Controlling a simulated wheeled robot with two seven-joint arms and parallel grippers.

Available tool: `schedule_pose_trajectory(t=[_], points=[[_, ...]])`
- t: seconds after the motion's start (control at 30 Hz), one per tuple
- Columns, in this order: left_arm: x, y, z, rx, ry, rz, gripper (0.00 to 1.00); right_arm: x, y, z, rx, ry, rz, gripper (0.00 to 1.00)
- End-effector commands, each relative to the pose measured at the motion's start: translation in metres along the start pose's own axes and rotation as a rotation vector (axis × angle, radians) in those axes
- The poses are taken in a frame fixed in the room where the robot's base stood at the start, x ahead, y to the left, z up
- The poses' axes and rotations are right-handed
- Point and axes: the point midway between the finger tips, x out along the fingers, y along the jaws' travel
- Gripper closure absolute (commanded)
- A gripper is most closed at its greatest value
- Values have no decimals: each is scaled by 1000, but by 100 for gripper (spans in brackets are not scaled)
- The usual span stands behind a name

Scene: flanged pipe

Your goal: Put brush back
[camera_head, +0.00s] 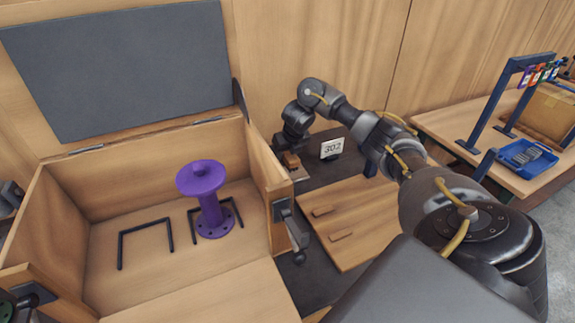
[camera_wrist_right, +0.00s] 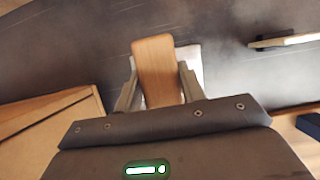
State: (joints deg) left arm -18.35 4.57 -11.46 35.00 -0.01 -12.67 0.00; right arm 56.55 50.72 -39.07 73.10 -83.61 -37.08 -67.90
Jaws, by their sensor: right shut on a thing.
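The brush (camera_head: 291,160) shows as a small light-wood piece at my right gripper (camera_head: 290,152), beyond the right side of the wooden box. In the right wrist view its flat wooden handle (camera_wrist_right: 157,68) lies between the two fingers of my right gripper (camera_wrist_right: 160,88), which is shut on it. A pale patch (camera_wrist_right: 193,62) shows behind the handle; I cannot tell whether it is part of the brush or a rest under it. The bristles are not clearly visible. My left gripper is not clearly in view.
An open wooden box (camera_head: 185,278) holds a purple flanged pipe (camera_head: 208,200) and black brackets (camera_head: 145,228). A "302" sign (camera_head: 332,148) stands right of the gripper. A wooden panel (camera_head: 365,222) lies nearer. A side table (camera_head: 440,122) holds a blue tray (camera_head: 515,160).

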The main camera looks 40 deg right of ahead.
Motion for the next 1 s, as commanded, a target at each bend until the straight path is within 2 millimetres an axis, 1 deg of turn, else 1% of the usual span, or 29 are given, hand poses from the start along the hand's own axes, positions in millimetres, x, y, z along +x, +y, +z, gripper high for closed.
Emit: schedule_pose_trajectory(t=[0.03,0.07,0.2,0.3,0.37,0.53,0.63,0.87,0.9,1.0], points=[[2,0,-2,0,3,0,32,7,-1,-3,3,1,0,82],[0,-1,-5,0,7,-1,32,8,-1,-4,2,2,-1,82],[1,-5,-29,0,39,-6,32,12,-3,-5,4,-2,-2,82],[1,-6,-39,0,54,-7,32,17,-2,-8,2,1,-2,82],[0,-6,-37,0,52,-7,32,25,-2,-12,2,3,-2,82],[-3,-4,-22,0,32,-4,32,44,-1,-18,1,1,-1,82],[-3,-3,-18,0,25,-3,32,47,-2,-20,2,-1,-1,81],[-2,-3,-18,0,25,-3,32,48,-2,-20,2,-1,-2,82],[-2,-3,-18,0,25,-3,32,48,-2,-20,2,-1,-2,56],[-2,-3,-20,0,27,-4,32,47,-2,-20,1,-1,-2,43]])
